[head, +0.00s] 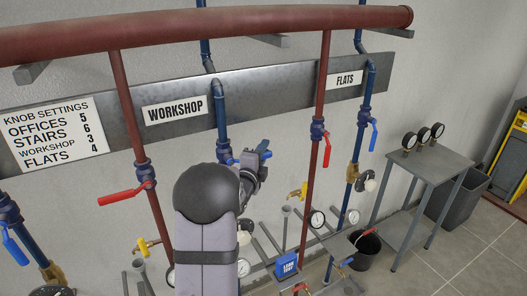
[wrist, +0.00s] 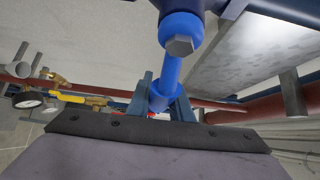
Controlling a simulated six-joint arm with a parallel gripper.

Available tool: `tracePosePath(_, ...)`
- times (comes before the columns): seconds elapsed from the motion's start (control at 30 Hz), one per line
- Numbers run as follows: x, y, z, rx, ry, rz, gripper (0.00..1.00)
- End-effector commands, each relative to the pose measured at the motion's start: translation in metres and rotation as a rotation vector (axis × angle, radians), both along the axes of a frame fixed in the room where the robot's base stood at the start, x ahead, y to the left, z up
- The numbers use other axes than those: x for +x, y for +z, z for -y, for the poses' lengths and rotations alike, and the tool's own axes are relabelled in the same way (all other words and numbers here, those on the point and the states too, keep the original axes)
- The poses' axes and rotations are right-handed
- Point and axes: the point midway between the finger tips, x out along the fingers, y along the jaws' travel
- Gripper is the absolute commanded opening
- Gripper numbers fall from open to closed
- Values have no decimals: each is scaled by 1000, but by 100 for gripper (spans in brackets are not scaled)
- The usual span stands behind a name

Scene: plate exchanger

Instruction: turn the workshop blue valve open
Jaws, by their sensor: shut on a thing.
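The workshop blue valve (head: 224,150) sits on the blue pipe under the WORKSHOP sign (head: 175,110), partly hidden by my arm. In the wrist view its bright blue lever (wrist: 172,70) runs from a hub with a hex bolt (wrist: 181,45) down to my gripper (wrist: 163,102). The two fingers stand on either side of the lever's end, shut on it. In the head view my gripper (head: 262,152) is just right of the valve, and the lever is mostly hidden, so its exact angle is hard to tell.
A red-lever valve (head: 128,193) is left on a red pipe, another red lever (head: 327,150) is to the right, and the FLATS blue lever (head: 374,135) is further right. Gauges and yellow taps sit below. A grey table (head: 430,162) stands at the right.

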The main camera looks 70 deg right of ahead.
Motion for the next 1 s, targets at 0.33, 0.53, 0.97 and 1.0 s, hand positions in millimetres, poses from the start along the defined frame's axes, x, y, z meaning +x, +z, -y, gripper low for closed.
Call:
tracePosePath(0.33,0,-11,0,57,0,60,0)
tracePosePath(0.53,2,-27,-2,151,1,157,0)
tracePosePath(0.97,15,-67,-15,435,0,442,0)
tracePosePath(1.0,17,-70,-17,462,0,468,0)
